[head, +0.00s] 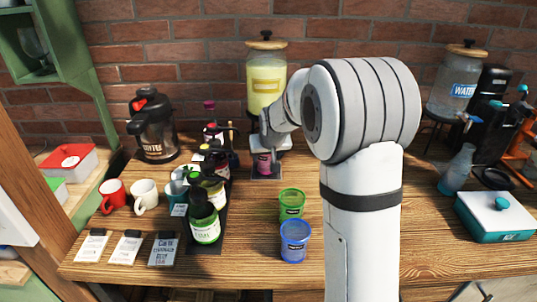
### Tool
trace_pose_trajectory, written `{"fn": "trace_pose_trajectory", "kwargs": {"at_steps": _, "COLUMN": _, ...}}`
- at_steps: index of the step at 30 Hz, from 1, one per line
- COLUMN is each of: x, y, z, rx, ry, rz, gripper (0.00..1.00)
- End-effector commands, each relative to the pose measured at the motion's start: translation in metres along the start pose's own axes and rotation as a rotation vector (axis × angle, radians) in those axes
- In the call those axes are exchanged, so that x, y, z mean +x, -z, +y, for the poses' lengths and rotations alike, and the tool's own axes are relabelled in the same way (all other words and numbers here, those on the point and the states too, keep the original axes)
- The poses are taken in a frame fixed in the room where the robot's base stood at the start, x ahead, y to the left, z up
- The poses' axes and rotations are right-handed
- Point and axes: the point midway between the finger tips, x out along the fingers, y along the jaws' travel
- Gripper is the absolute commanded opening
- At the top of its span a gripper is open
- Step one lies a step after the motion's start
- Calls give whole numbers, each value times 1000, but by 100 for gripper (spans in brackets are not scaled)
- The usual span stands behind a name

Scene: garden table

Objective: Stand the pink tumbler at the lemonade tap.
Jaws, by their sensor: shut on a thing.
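The lemonade dispenser (267,82), a clear jar of yellow liquid with a wooden lid, stands at the back by the brick wall. The pink tumbler (264,163) is below and in front of it, over a dark square mat (266,178). My gripper (263,150) reaches down from my arm and is shut on the tumbler. The tumbler looks upright. I cannot tell whether its base touches the mat. The tap is hidden behind my gripper and wrist.
A green tumbler (291,204) and a blue tumbler (295,241) stand in front. Syrup bottles (204,222) stand close on the left, with mugs (144,196) and a coffee urn (154,127) beyond. A water dispenser (456,85) and a teal box (496,216) are on the right.

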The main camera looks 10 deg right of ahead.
Motion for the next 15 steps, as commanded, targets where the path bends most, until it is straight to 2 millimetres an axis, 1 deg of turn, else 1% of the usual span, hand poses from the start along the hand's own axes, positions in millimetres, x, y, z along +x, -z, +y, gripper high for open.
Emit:
{"fn": "trace_pose_trajectory", "kwargs": {"at_steps": 6, "x": 4, "y": -3, "z": 0, "rx": -1, "ry": 0, "rz": 0, "gripper": 34}}
{"fn": "trace_pose_trajectory", "kwargs": {"at_steps": 7, "x": 3, "y": -2, "z": 0, "rx": -1, "ry": 0, "rz": 0, "gripper": 59}}
{"fn": "trace_pose_trajectory", "kwargs": {"at_steps": 12, "x": 3, "y": -2, "z": 0, "rx": -1, "ry": 1, "rz": 0, "gripper": 73}}
{"fn": "trace_pose_trajectory", "kwargs": {"at_steps": 14, "x": 3, "y": -2, "z": -1, "rx": -1, "ry": 1, "rz": 0, "gripper": 78}}
{"fn": "trace_pose_trajectory", "kwargs": {"at_steps": 15, "x": 3, "y": -2, "z": -1, "rx": -1, "ry": 1, "rz": 0, "gripper": 79}}
